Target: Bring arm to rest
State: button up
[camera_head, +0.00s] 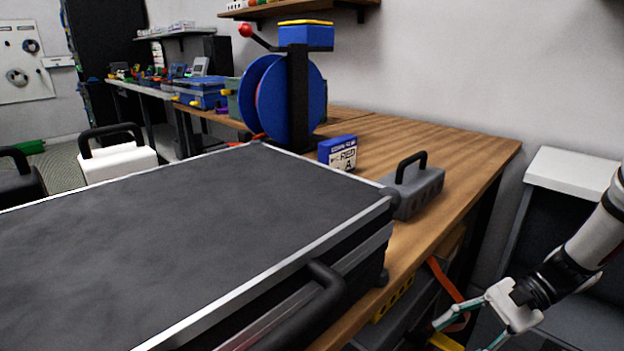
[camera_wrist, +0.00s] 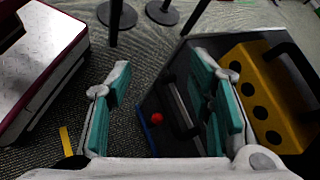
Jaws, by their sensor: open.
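My arm reaches in from the right edge of the head view. My gripper (camera_head: 462,332) hangs low beside the right end of the wooden table (camera_head: 455,150), below its top. It is open and empty, with its teal-padded fingers apart. In the wrist view my gripper (camera_wrist: 165,105) also shows spread fingers, with the dark floor and a dark case edge between and beyond them. Nothing is held.
A large black case (camera_head: 190,215) lies on the table. A blue cable reel (camera_head: 275,100), a blue-white box (camera_head: 338,152) and a grey handled case (camera_head: 415,190) stand behind it. In the wrist view a yellow holed block (camera_wrist: 265,95) lies close right of the fingers.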

jog(key=s+a+r+n+h, duration=0.4)
jog(key=s+r, duration=0.4)
jog(key=s+a+r+n+h, duration=0.4)
jog(key=s+r+h, duration=0.1)
jog(key=s+r, duration=0.3)
jog(key=s+r+n+t+h, duration=0.1)
jog(key=s+n+t+h, duration=0.15)
jog(key=s, duration=0.55)
notch_tip(320, 180, up, 36)
jog(key=d+n+t+p, duration=0.1)
jog(key=t+p, duration=0.2)
jog(key=p, duration=3)
jog(key=shift+w+d+f+t+p, duration=0.2)
jog(key=shift+f+t+p, duration=0.05)
jog(key=shift+t+p, duration=0.15)
